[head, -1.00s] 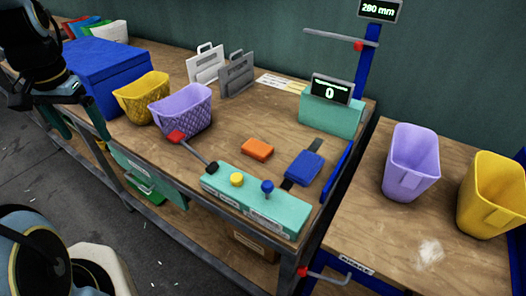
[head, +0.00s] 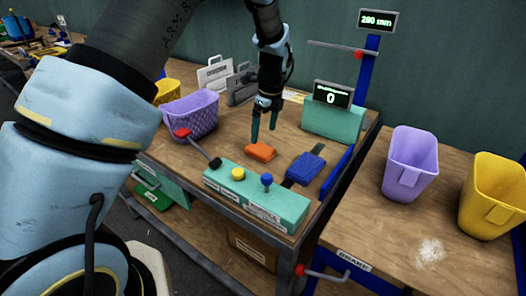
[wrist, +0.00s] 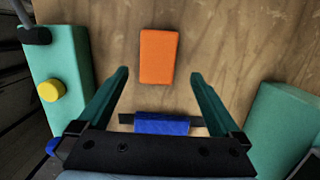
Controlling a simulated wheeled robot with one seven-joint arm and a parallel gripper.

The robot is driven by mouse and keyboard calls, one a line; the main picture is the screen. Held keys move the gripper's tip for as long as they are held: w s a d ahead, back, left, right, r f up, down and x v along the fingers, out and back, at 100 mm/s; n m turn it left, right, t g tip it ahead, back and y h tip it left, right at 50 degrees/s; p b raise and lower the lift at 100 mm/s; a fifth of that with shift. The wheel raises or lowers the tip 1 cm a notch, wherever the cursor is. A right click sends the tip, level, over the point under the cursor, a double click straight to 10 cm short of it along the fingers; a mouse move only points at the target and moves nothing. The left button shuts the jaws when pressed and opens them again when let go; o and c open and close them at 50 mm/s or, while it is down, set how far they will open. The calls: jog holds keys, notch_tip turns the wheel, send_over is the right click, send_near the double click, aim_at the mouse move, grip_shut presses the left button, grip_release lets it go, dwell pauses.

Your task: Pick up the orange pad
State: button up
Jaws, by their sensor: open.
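The orange pad (head: 260,152) is a small flat block lying on the wooden bench top. In the wrist view the pad (wrist: 158,56) lies ahead of and between the lines of my fingers, with bare wood around it. My gripper (head: 263,134) points down above the pad in the head view, close to its far left side. In the wrist view its two green fingers (wrist: 159,76) are spread wide with nothing between the tips. I cannot tell the exact height of the fingertips over the pad.
A blue block (head: 304,168) on a dark strip lies right of the pad. A teal control box (head: 250,200) with yellow and blue knobs stands in front. A teal display unit (head: 333,122) stands behind right. A purple basket (head: 190,115) is at left.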

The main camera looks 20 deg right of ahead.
aim_at(260, 148)
jog(key=shift+w+a+f+p, duration=0.15)
jog(key=shift+f+p, duration=0.3)
jog(key=shift+f, duration=0.65)
jog(key=shift+w+a+f+p, duration=0.1)
jog(key=shift+f+p, duration=0.3)
jog(key=shift+f, duration=0.65)
jog(key=shift+w+a+f+p, duration=0.15)
jog(key=shift+f+p, duration=0.3)
jog(key=shift+f, duration=0.65)
jog(key=shift+c, duration=0.2)
jog(key=c, duration=1.2)
